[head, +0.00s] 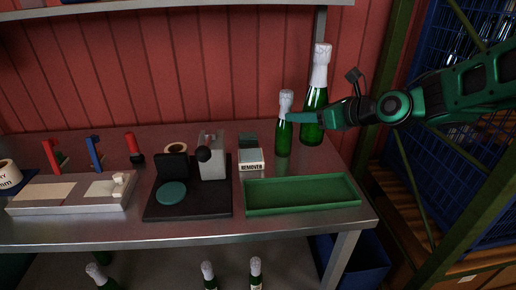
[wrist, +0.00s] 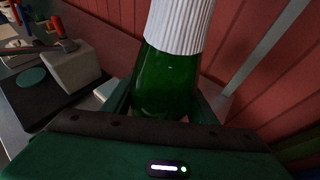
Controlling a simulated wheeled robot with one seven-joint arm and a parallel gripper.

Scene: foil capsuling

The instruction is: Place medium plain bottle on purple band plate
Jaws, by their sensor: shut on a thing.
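My gripper (head: 287,118) is shut on the smaller of two green bottles (head: 284,140) at the back right of the table. This bottle is upright with a white top. In the wrist view the held bottle (wrist: 165,85) stands between the fingers, its white ribbed top rising out of frame. I cannot tell whether its base touches the table. A larger green bottle (head: 314,110) with a white top stands just right of it, partly behind my gripper. I cannot make out a purple band plate in either view.
A green tray (head: 300,208) lies at the front right. A box marked REMOVER (head: 251,160) is left of the held bottle. A black-based device (head: 190,208) with a teal disc (head: 171,193) stands mid-table. A grey tray (head: 70,206) is at left. Several bottles stand below the tabletop.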

